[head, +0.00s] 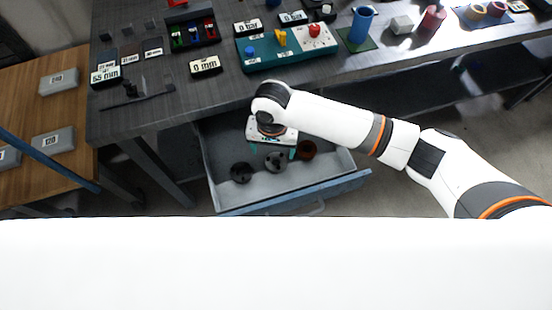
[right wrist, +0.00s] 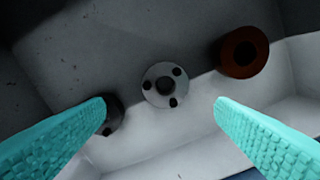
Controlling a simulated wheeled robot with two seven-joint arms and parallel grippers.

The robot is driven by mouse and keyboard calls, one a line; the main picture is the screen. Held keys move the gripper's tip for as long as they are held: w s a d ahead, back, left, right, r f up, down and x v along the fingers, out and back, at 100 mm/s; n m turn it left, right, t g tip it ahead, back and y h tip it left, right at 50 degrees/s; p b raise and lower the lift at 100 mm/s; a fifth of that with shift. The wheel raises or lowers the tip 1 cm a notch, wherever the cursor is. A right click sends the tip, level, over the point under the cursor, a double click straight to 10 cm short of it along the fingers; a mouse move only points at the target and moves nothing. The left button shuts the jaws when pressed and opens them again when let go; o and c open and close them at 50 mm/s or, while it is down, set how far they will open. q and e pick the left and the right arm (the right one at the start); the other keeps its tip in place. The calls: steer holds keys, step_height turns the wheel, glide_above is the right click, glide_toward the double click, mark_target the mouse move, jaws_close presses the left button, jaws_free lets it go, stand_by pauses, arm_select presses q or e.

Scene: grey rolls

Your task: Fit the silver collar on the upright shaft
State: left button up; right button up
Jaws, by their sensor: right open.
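The silver collar (head: 276,162) lies in the open drawer, a round disc with a centre hole and several small dark holes. In the right wrist view the silver collar (right wrist: 165,84) shows between and beyond the teal fingertips. My right gripper (head: 272,150) is over the drawer, pointing down, open and empty; its spread fingers (right wrist: 160,104) show in the right wrist view. My left gripper is not in view.
A black collar (head: 241,173) and a brown-orange ring (head: 306,150) lie on either side in the drawer (head: 222,187). The drawer's walls stand close around.

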mark_target(276, 164)
step_height(276, 164, down, 2)
steer(key=shift+w, duration=0.1)
steer(key=shift+w+d+f, duration=0.1)
steer(key=shift+d+f, duration=0.1)
steer(key=shift+f, duration=1.15)
steer(key=shift+w+d+f, duration=0.1)
steer(key=shift+d+f, duration=0.1)
steer(key=shift+f, duration=1.1)
steer(key=shift+r, duration=0.1)
steer(key=c, duration=1.3)
